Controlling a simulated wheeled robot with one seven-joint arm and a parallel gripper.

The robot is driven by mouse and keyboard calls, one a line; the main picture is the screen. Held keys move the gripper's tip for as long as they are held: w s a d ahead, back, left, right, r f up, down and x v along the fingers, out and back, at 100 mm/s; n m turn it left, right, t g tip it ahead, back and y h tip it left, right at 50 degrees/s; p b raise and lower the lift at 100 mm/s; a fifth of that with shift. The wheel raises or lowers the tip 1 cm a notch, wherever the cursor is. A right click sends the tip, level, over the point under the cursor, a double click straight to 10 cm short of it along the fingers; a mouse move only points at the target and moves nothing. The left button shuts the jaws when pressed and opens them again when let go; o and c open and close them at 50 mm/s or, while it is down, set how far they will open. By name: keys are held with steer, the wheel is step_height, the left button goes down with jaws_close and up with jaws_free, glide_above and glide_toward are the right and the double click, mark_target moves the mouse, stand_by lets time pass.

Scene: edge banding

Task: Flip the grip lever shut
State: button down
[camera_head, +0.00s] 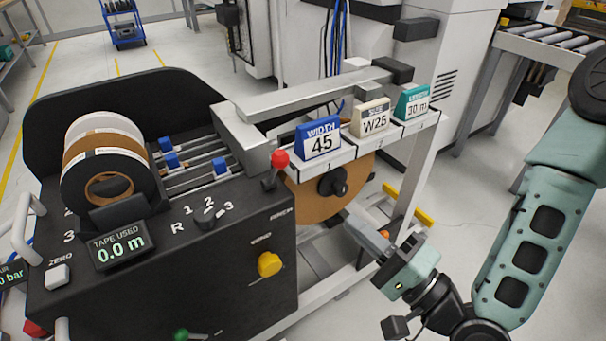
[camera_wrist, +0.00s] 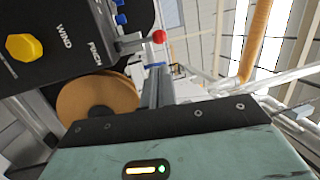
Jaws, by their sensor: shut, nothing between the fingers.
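A lever with a red ball knob (camera_head: 280,158) stands up at the right top corner of the black machine. The red ball also shows in the wrist view (camera_wrist: 159,36), beyond my fingertips. I cannot tell for sure which lever is the grip lever, or whether the red one is open or shut. My gripper (camera_head: 350,217) is shut and empty, below and to the right of the red knob and apart from it. Its closed fingers show in the wrist view (camera_wrist: 157,70), pointing toward the lever area.
A brown tape roll (camera_head: 318,205) hangs on the machine's side behind my fingers. Number cards (camera_head: 322,138) stand on a rail above it. A yellow knob (camera_head: 269,264) and a green-knobbed lever (camera_head: 182,335) sit on the front panel.

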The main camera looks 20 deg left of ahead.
steer(key=shift+a, duration=0.1)
steer(key=b, duration=1)
glide_toward(286, 164)
steer(key=p+x, duration=0.1)
steer(key=x, duration=0.6)
steer(key=shift+p, duration=0.35)
